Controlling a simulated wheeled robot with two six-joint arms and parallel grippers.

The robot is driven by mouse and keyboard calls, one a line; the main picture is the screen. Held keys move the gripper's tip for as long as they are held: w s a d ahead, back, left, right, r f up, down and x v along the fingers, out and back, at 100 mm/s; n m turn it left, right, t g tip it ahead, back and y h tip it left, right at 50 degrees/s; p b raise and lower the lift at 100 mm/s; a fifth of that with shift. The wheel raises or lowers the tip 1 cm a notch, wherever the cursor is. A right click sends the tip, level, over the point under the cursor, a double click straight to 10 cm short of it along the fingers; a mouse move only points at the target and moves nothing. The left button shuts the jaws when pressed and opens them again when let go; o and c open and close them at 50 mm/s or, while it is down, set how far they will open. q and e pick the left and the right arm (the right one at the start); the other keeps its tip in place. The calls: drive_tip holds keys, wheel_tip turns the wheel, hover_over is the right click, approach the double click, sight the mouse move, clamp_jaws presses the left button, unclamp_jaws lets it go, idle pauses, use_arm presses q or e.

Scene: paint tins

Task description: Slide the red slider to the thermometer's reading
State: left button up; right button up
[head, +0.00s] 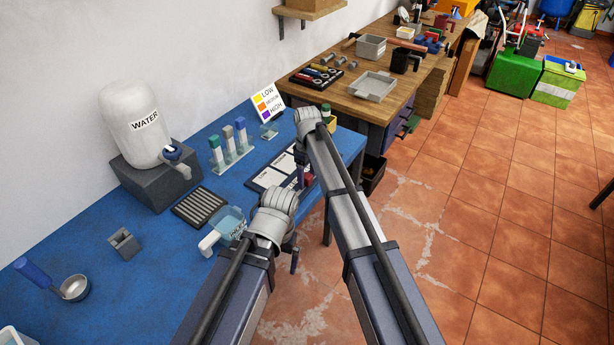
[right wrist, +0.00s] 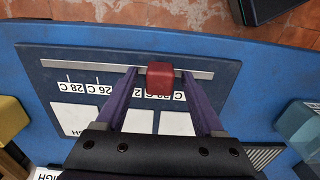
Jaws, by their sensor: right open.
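The red slider (right wrist: 160,78) sits on a pale metal rail (right wrist: 100,63) along a dark blue board (right wrist: 225,88). In the right wrist view the scale is upside down; 28 C and 26 C are readable, while labels near the slider are partly covered. My right gripper (right wrist: 160,76) is open, one finger on each side of the slider; contact is not clear. In the head view the slider (head: 308,180) shows beside my right gripper (head: 302,178). My left gripper (head: 294,262) is mostly hidden behind its arm, near the table's front edge. I cannot make out a thermometer.
On the blue table (head: 150,245) stand a water jug (head: 230,222), a rack of capped tubes (head: 228,155), a slotted tray (head: 200,206), a water tank (head: 136,115) and a ladle (head: 74,288). A LOW/MEDIUM/HIGH card (head: 267,103) stands behind the board.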

sight(307, 176)
drive_tip(key=shift+r, duration=0.15)
wheel_tip(307, 176, up, 8)
drive_tip(key=p, duration=0.7)
drive_tip(key=shift+f+p, duration=0.2)
drive_tip(key=shift+p, duration=0.2)
drive_tip(key=shift+f, duration=0.2)
wheel_tip(307, 176, down, 8)
drive_tip(key=b, duration=0.8)
drive_tip(key=shift+r, duration=0.1)
drive_tip(key=shift+s+a+r, duration=0.1)
drive_tip(key=shift+s+r, duration=0.05)
